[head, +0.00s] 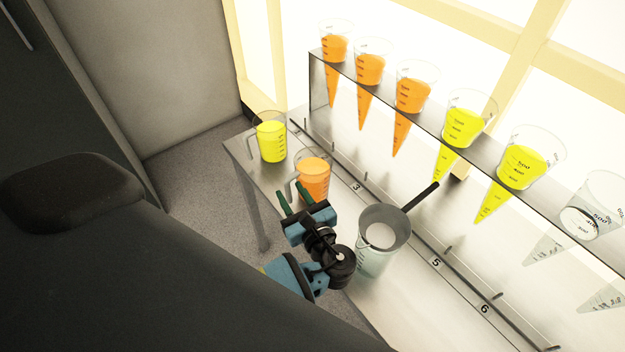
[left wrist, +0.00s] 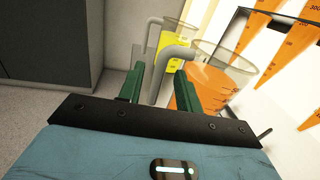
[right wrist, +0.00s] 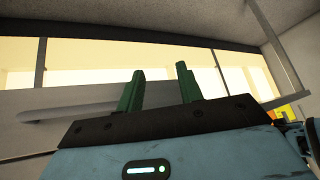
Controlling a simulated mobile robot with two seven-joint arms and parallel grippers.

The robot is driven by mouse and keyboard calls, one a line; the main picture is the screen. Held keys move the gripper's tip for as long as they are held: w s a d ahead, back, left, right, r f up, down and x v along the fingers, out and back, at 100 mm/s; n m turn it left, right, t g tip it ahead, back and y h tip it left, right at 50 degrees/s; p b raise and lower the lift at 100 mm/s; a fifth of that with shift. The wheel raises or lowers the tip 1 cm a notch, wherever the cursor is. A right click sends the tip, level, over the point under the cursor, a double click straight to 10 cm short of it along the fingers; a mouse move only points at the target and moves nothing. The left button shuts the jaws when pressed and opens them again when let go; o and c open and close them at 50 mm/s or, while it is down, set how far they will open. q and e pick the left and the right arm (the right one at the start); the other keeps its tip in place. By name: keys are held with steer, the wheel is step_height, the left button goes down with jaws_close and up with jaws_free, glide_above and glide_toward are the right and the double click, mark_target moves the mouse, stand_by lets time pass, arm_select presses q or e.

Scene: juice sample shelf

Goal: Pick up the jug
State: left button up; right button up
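A clear jug of orange juice (head: 314,182) stands on the narrow bench, its handle towards me. My left gripper (head: 294,199) is at this jug's handle side. In the left wrist view the left gripper (left wrist: 158,88) is open, with the orange jug's grey handle (left wrist: 172,58) between its green fingers; I cannot tell if they touch it. The orange jug (left wrist: 215,85) shows just beyond the right finger. A jug of yellow juice (head: 270,139) stands farther back, also seen in the left wrist view (left wrist: 172,48). My right gripper (right wrist: 160,88) is open and empty, away from the jugs.
A clear vessel (head: 372,262) topped by a grey pan-like piece (head: 385,228) with a dark handle stands right of the orange jug. A raised shelf (head: 438,128) holds several measuring cones of orange and yellow juice behind. A low rail with numbers runs along the bench (head: 400,300).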

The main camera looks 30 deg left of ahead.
arm_select(q)
steer(key=x, duration=0.2)
steer(key=shift+w+a, duration=0.2)
steer(key=shift+a, duration=0.1)
jaws_close()
